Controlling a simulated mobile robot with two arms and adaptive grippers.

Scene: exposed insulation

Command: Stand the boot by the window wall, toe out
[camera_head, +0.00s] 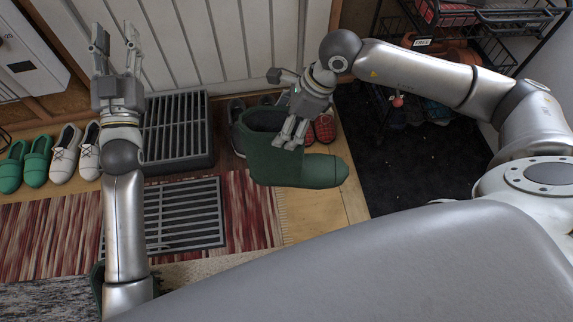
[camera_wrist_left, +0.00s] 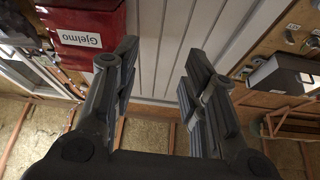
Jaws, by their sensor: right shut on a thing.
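The dark green boot (camera_head: 318,171) is in the middle of the head view, its toe pointing right and its shaft opening toward the back. My right gripper (camera_head: 290,132) is shut on the boot's shaft rim. Whether the sole touches the floor I cannot tell. My left gripper (camera_head: 115,42) is open and empty at the upper left, and its spread fingers also show in the left wrist view (camera_wrist_left: 162,55). Another green boot (camera_head: 97,278) is mostly hidden behind my left arm. A window (camera_wrist_left: 25,72) shows at the left of the left wrist view.
Green shoes (camera_head: 37,160) and pale shoes (camera_head: 64,153) stand in a row at left. A black slatted crate (camera_head: 180,125), a floor grate (camera_head: 185,213) and a red striped rug (camera_head: 40,225) are near. Red checked shoes (camera_head: 325,129) sit behind the boot. A dark mat (camera_head: 400,165) lies right.

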